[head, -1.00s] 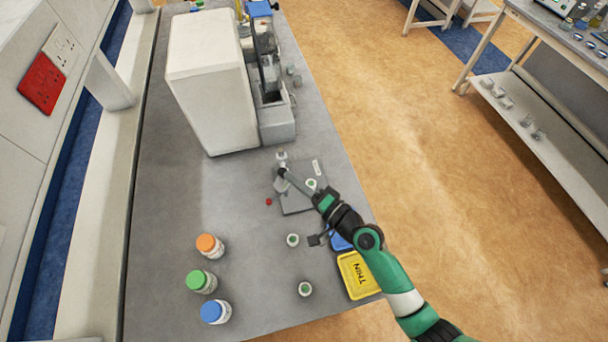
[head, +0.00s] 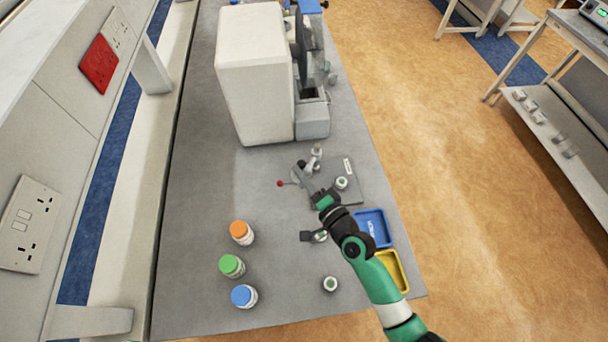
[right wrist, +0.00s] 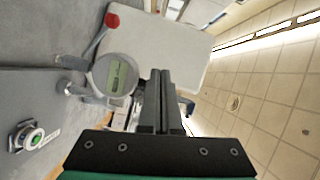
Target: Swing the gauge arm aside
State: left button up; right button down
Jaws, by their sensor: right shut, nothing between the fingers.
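The gauge stand has a grey base plate (head: 350,193) and a pale post (head: 316,156) at its back. A small red ball (head: 279,183) on a thin lever sticks out to the left of the plate. In the right wrist view the gauge (right wrist: 114,76) is a round dial with a green display, and the red ball (right wrist: 111,20) stands on its lever. My right gripper (head: 302,170) is over the left part of the stand. Its fingers (right wrist: 160,100) are together and empty, just beside the dial; contact cannot be told. My left gripper is out of view.
A small green-topped round piece (head: 341,183) sits on the plate; another (head: 330,284) stands on the bench. A blue tray (head: 374,226) and yellow tray (head: 395,270) lie at the right edge. Orange-, green- and blue-lidded bottles (head: 232,266) stand left. A white machine (head: 255,80) stands behind.

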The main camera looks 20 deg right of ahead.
dwell(0.4)
pick_arm(q)
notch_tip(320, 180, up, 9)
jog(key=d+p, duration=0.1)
jog(key=p, duration=0.8)
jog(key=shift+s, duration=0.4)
pick_arm(e)
jog(key=s+a+r, duration=0.1)
jog(key=s+a, duration=0.5)
jog(key=s, duration=0.3)
jog(key=shift+s+a+r, duration=0.15)
jog(key=shift+s+a, duration=0.05)
jog(key=shift+s, duration=0.15)
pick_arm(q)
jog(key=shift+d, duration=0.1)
